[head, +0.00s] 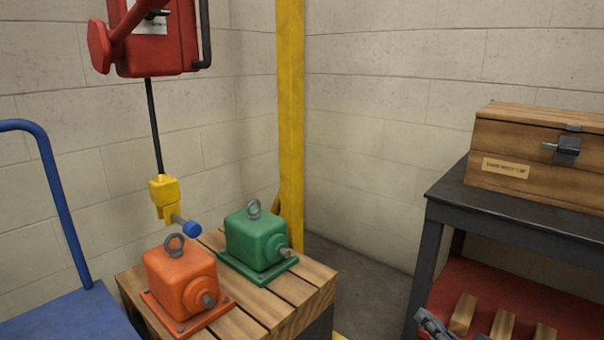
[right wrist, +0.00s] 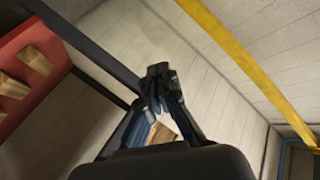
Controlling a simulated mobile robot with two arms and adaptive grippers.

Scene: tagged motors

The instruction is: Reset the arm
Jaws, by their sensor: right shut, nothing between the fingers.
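My right gripper (head: 432,322) shows at the bottom edge of the head view, in front of the red lower shelf of the dark bench. Most of it is cut off there. In the right wrist view its two fingers (right wrist: 158,78) meet at the tips, shut with nothing between them. My left gripper is not in view. An orange motor (head: 180,282) and a green motor (head: 257,240), each with a lifting eye on top, sit upright on a wooden slatted pallet (head: 283,300). My right gripper is well apart from both.
A red hoist (head: 155,45) hangs at upper left, its yellow hook block (head: 164,197) above the orange motor. A yellow post (head: 290,120) stands behind the pallet. A blue cart (head: 70,315) is at left. A wooden box (head: 540,160) stands on the dark bench (head: 450,195). Floor between pallet and bench is clear.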

